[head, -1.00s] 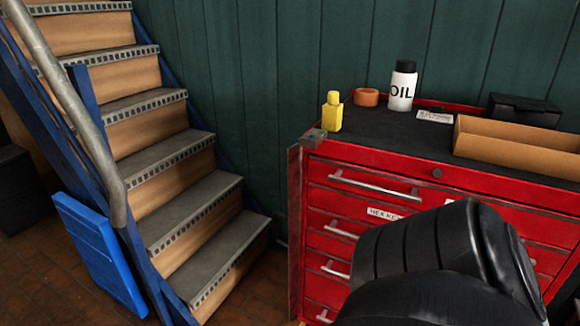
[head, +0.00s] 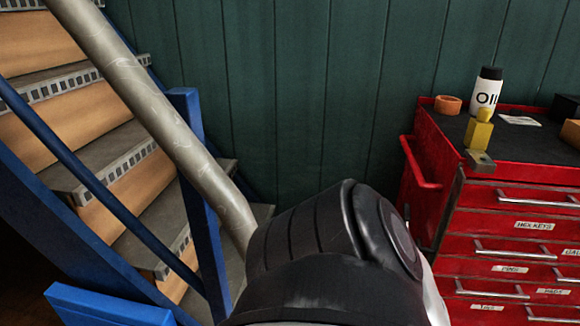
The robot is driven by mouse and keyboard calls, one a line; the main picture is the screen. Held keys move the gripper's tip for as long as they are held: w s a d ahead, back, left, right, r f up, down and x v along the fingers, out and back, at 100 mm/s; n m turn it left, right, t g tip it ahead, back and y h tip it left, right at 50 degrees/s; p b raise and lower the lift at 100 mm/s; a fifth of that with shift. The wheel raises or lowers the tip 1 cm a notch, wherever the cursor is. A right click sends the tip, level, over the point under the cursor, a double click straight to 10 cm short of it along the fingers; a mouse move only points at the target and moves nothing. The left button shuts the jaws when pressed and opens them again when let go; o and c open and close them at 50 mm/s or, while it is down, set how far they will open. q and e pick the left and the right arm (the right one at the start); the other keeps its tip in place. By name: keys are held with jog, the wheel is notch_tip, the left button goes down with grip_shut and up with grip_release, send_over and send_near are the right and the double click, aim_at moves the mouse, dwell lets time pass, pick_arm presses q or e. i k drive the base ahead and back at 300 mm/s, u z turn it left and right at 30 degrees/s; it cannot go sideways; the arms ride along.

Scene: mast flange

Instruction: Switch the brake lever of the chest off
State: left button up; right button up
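The red tool chest (head: 482,222) stands at the right of the head view, showing its left side and part of its labelled drawer front. A red side handle (head: 421,165) sticks out from its left side. I cannot make out a brake lever; the chest's lower part and base are outside the frame. A black, rounded link of my own arm fills the bottom middle and hides the floor left of the chest. Neither of my grippers is in view.
A green plank wall (head: 300,90) closes the back. An oil bottle (head: 487,92), a yellow bottle (head: 479,132) and an orange roll (head: 447,104) stand on the chest.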

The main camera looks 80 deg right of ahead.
aim_at(407, 215)
jog(key=z, duration=3.5)
jog(key=i, duration=0.4)
jog(key=k, duration=0.5)
jog(key=z, duration=0.5)
jog(key=i, duration=1.2)
jog(key=u, duration=0.15)
